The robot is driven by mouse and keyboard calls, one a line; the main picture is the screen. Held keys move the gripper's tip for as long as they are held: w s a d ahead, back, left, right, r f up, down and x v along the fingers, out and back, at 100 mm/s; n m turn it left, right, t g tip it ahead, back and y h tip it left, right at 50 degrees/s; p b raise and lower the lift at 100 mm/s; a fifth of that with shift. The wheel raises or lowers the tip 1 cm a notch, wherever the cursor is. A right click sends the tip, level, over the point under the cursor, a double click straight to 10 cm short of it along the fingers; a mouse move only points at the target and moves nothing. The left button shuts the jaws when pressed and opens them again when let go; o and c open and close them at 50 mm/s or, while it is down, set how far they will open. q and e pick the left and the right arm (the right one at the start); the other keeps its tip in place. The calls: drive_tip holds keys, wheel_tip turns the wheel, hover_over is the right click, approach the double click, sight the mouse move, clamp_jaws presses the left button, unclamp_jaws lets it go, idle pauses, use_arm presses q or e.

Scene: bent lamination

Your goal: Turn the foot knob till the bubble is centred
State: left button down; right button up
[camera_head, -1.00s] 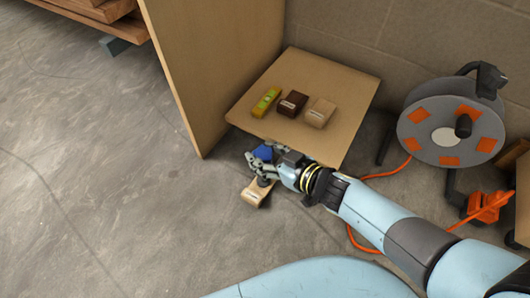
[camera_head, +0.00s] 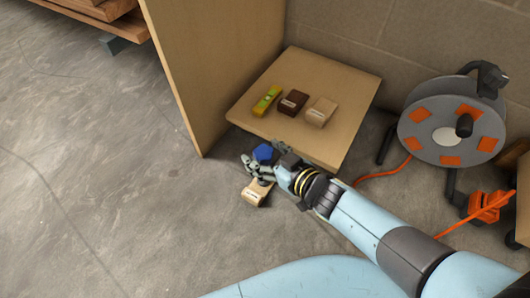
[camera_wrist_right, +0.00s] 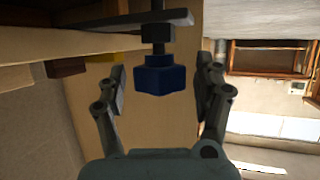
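A yellow spirit level (camera_head: 267,100) with a green vial lies at the left of a tan board (camera_head: 343,130); its bubble is too small to make out. The blue foot knob (camera_head: 264,152) sits under the board's front edge. In the right wrist view the blue knob (camera_wrist_right: 158,75) hangs on a dark threaded stem below a metal bracket (camera_wrist_right: 120,22). My right gripper (camera_head: 257,166) is open at the knob. Its fingers stand on either side of it, with gaps visible on both sides. My left gripper is not in view.
A dark brown block (camera_head: 293,102) and a tan block (camera_head: 321,112) lie on the board. Another tan block (camera_head: 257,193) is on the floor just below my gripper. An upright panel (camera_head: 205,70) stands left; a cable reel (camera_head: 450,125) with orange cord is at right. The left floor is clear.

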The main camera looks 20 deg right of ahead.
sight(265, 154)
drive_tip(key=shift+r, duration=0.15)
wheel_tip(265, 154, up, 10)
drive_tip(key=shift+f, duration=0.1)
idle(0.6)
